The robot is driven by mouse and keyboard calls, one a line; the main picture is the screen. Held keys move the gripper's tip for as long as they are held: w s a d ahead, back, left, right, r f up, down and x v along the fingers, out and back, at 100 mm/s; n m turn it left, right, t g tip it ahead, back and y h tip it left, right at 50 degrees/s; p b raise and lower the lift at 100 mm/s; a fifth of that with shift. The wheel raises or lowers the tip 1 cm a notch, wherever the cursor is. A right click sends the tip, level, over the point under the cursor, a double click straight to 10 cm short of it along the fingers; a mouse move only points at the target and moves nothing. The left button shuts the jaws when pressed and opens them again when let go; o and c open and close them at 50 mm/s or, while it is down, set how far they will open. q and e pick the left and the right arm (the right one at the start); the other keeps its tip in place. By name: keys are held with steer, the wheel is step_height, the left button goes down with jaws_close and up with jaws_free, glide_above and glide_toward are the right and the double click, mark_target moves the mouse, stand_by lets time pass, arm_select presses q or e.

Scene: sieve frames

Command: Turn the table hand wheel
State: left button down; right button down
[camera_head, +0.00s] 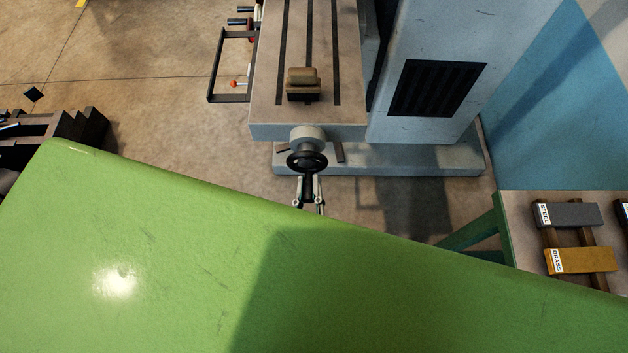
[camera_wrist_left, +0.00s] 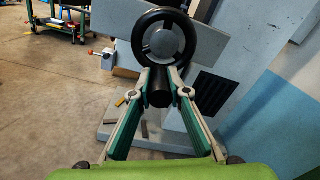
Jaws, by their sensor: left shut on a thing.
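The table hand wheel (camera_head: 306,161) is a black ring on a light hub at the front end of the machine table (camera_head: 270,95). In the left wrist view the wheel (camera_wrist_left: 163,13) faces me, with its dark handle (camera_wrist_left: 159,92) at the bottom pointing toward the camera. My left gripper (camera_head: 309,192) is just below the wheel in the head view. Its two fingers, with teal sides, are closed on the handle from both sides in the left wrist view (camera_wrist_left: 161,84). My right gripper is not in view.
A vise-like block (camera_head: 303,84) sits on the slotted table. The grey machine column (camera_head: 430,40) and base (camera_head: 420,160) stand to the right. A bench at right holds STEEL (camera_head: 575,214) and BRASS (camera_head: 590,261) bars.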

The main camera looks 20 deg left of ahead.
arm_select(q)
steer(key=m, duration=0.1)
steer(key=m+p, duration=0.1)
steer(key=a+m+p, duration=0.1)
steer(key=shift+s+m, duration=0.35)
steer(key=shift+m, duration=0.05)
steer(key=shift+s+a+m+p, duration=0.1)
steer(key=shift+a+m+p, duration=0.1)
steer(key=shift+m+p, duration=0.5)
steer(key=shift+s+a+m+p, duration=0.1)
steer(key=shift+a+m+p, duration=0.1)
steer(key=shift+m+p, duration=0.5)
steer(key=shift+f+m, duration=0.1)
steer(key=shift+m, duration=0.2)
steer(key=c, duration=1.9)
jaws_free()
steer(key=shift+s+r, duration=0.1)
steer(key=shift+r, duration=0.1)
steer(key=shift+a, duration=0.1)
